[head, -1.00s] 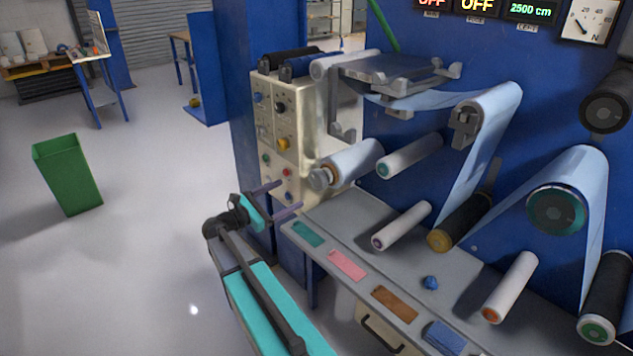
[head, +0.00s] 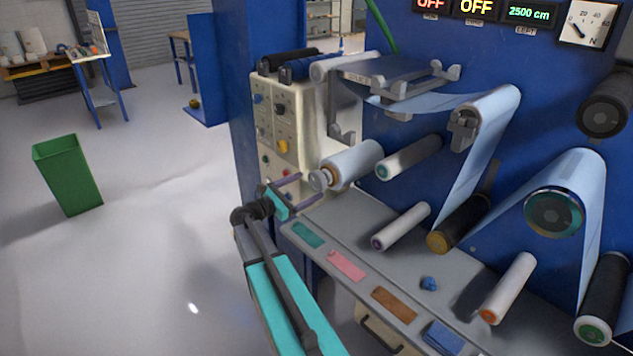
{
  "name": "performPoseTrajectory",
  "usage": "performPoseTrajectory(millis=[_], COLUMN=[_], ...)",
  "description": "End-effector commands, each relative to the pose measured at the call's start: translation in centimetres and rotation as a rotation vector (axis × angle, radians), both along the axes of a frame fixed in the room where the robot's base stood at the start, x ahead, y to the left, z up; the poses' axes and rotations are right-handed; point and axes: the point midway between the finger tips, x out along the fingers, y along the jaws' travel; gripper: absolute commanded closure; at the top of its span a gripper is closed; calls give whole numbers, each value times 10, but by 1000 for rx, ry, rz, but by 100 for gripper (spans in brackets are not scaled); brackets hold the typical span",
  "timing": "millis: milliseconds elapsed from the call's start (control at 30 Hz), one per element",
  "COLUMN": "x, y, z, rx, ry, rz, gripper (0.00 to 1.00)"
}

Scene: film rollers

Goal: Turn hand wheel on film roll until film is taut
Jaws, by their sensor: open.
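A pale blue film roll (head: 353,163) sticks out from the machine, left of centre. Pale blue film (head: 480,160) runs over an upper roller and down behind a dark roller with a yellow end (head: 460,222). It also passes over a large dark-ended roller (head: 555,212) at the right. My gripper (head: 308,186) is open and empty, with two thin purple fingers pointing right towards the hand wheel. Its fingertips are just left of and slightly below the wheel. Whether they touch it cannot be told.
A control panel (head: 281,125) with knobs and buttons stands behind my gripper. A grey shelf (head: 335,235) with coloured pieces lies below the rollers. Displays (head: 475,8) read OFF, and a dial (head: 588,22) is upper right. A green bin (head: 68,173) stands on open floor.

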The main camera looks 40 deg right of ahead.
Motion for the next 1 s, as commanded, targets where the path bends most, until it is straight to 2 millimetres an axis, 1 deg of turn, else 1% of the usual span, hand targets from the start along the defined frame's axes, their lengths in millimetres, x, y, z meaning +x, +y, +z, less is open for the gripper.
performPoseTrajectory(millis=[33, 100, 300, 500, 767, 800, 867, 1000], x=[0, -1, -2, -3, -3, -3, -3, -3], y=[-8, -18, -40, -48, -49, -48, -48, -48], z=[1, 1, 0, 0, 0, 0, 0, 0], rx=[0, 0, 0, 1, 1, 1, 1, 1], ry=[0, 0, 0, 1, 1, 1, 1, 0], rz=[-1, -2, -1, 1, 1, 1, 1, 1], gripper=[20, 20, 20, 20, 20, 24, 34, 57])
